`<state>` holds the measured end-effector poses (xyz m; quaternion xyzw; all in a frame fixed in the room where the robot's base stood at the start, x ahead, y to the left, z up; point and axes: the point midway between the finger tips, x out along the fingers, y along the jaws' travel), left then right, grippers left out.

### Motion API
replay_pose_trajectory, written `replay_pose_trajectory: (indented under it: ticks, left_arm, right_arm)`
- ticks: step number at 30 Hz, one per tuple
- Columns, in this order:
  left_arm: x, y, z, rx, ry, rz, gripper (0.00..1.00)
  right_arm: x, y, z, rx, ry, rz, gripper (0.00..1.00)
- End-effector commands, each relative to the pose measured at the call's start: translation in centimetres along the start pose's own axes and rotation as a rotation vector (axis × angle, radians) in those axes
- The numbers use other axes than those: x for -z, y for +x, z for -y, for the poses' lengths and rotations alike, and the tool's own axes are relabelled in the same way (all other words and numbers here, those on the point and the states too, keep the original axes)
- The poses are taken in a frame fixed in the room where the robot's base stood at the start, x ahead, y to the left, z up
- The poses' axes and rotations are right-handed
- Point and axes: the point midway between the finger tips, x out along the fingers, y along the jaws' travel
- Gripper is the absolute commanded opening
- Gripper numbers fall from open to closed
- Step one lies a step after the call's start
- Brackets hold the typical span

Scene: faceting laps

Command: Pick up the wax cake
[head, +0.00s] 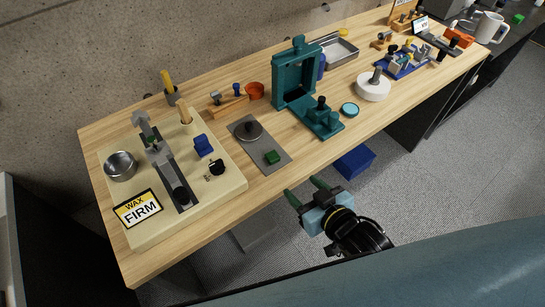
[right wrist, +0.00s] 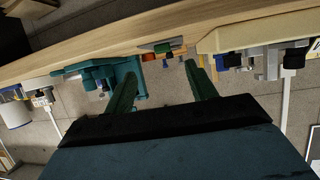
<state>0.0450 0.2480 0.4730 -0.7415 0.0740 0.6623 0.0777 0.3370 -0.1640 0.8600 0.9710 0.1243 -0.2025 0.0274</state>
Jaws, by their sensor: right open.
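I cannot tell for sure which item is the wax cake. My left gripper is not in view.
A cream board (head: 227,185) with a "WAX FIRM" sign (head: 138,208), steel bowl (head: 120,166) and blue block (head: 203,146) stands left of the plate. A teal press (head: 296,80) stands right, beside a light-blue disc (head: 349,109). Bare wood (head: 262,189) lies before the plate.

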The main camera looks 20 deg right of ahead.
Motion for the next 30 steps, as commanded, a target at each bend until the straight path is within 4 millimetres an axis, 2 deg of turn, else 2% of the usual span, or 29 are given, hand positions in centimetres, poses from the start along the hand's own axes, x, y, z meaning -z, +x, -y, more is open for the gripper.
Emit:
replay_pose_trajectory:
  ticks: [4, 10, 15, 23, 30]
  left_arm:
    - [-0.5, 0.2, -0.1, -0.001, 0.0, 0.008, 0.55]
    - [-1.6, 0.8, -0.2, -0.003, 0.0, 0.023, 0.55]
    - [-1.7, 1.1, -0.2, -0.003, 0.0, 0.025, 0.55]
    - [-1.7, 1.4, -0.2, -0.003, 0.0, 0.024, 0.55]
    - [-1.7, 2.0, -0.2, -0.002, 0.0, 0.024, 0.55]
  right_arm:
    - [1.0, 0.9, 0.1, 0.002, 0.002, -0.022, 0.56]
    - [1.1, 4.7, 0.1, 0.002, 0.002, -0.022, 0.56]
    - [1.1, 7.2, 0.1, 0.002, 0.002, -0.02, 0.56]
    - [1.5, 9.0, 0.2, 0.003, 0.002, -0.021, 0.56]
    - [2.0, 12.3, 0.2, 0.003, 0.002, -0.019, 0.56]
